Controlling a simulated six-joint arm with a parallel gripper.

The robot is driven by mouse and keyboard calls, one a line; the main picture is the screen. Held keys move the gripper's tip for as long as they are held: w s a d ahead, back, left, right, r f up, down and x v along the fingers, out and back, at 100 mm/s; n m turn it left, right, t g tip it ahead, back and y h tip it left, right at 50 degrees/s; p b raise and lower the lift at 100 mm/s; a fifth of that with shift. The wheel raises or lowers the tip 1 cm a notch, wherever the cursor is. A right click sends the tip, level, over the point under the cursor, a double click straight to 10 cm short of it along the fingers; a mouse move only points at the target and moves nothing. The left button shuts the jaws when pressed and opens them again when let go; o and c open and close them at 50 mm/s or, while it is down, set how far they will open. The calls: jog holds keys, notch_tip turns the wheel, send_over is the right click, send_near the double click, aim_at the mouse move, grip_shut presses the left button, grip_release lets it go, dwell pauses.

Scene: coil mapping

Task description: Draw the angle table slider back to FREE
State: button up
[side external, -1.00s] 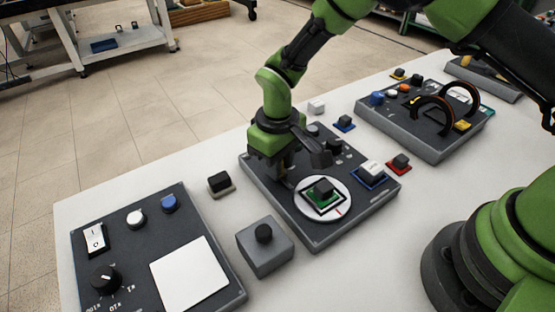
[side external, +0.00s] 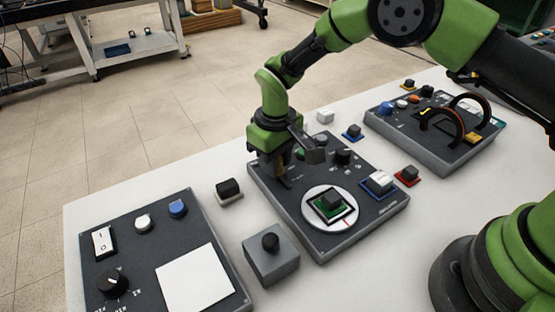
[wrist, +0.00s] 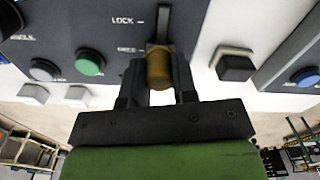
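The angle table slider has a round brass-coloured knob (wrist: 159,66) in a dark slot in the wrist view. The slot runs from the LOCK mark (wrist: 128,21) down past the FREE mark (wrist: 130,50). The knob sits at the FREE end, about level with that mark. My gripper (wrist: 159,82) has one finger on each side of the knob and appears shut on it. In the side view my gripper (side external: 284,182) is low over the left part of the middle panel (side external: 318,237); the slider is mostly hidden there.
The round turntable (side external: 312,216) with a green-and-black piece (side external: 332,204) is near my gripper. A grey box with a black knob (side external: 271,258) stands in front. A black-topped block (side external: 228,190) is to the left. Knobs (side external: 343,158) rise behind.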

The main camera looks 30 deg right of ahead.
jog(key=o, duration=0.4)
jog(key=shift+c, duration=0.2)
notch_tip(320, 180, up, 10)
dwell(0.6)
jog(key=shift+d+r, duration=0.15)
jog(key=shift+r, duration=0.1)
jog(key=s+d+r+m+t+y, duration=0.1)
jog(key=s+d+r+m+t, duration=0.2)
jog(key=r, duration=0.4)
jog(key=s+d+r+y, duration=0.1)
jog(key=s+d+r, duration=0.35)
jog(key=r, duration=0.35)
jog(key=s+d+m+t, duration=0.2)
jog(key=s, duration=0.6)
jog(key=s+d+r+m+t, duration=0.1)
jog(key=s+m+t, duration=0.1)
jog(key=s, duration=0.6)
jog(key=shift+s+d+r, duration=0.15)
jog(key=shift+d+r, duration=0.15)
jog(key=shift+d, duration=0.1)
